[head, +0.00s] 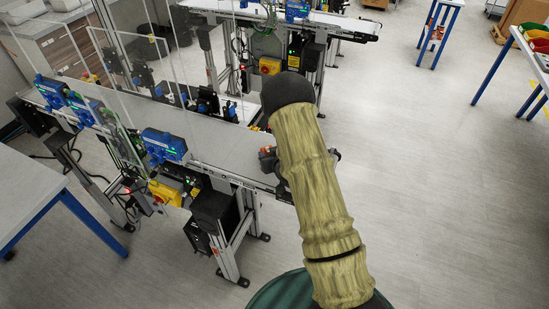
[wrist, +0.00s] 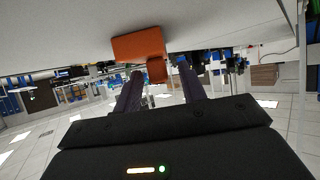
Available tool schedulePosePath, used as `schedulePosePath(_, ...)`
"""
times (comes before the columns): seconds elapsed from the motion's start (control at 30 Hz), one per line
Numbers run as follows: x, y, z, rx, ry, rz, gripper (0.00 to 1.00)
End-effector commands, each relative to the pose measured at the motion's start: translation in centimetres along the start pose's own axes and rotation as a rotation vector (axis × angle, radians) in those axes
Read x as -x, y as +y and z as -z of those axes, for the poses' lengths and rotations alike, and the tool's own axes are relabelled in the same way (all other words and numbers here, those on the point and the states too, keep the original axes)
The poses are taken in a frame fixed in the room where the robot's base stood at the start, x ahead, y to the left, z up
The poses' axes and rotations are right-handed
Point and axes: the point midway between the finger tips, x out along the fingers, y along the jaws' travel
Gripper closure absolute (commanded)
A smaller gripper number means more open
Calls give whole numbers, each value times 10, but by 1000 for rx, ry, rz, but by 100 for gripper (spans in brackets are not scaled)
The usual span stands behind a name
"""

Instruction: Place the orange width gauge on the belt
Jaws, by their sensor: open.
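The orange width gauge (wrist: 138,46) shows in the wrist view, which appears upside down. It is a block with a smaller tab, and it appears to rest on the pale belt surface (wrist: 70,28). My gripper (wrist: 160,78) is open and empty. Its two dark fingers point toward the gauge, and the tab appears between the fingertips with gaps on both sides. I cannot tell how far in front of the fingers the gauge is.
Blue sensor units (head: 164,146) stand along the near edge of the belt, with clear panels rising behind. A second conveyor (head: 345,25) is at the back. A grey table with blue legs (head: 28,195) stands at left. Open floor (head: 440,180) lies to the right.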

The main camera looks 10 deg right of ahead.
Motion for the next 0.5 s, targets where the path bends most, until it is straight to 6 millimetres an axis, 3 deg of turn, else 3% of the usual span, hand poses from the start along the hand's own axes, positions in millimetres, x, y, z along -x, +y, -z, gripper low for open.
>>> schedulePosePath(0.17,15,1,-1,-1,-1,-3,59)
schedulePosePath(0.5,69,2,-1,-2,1,-3,59)
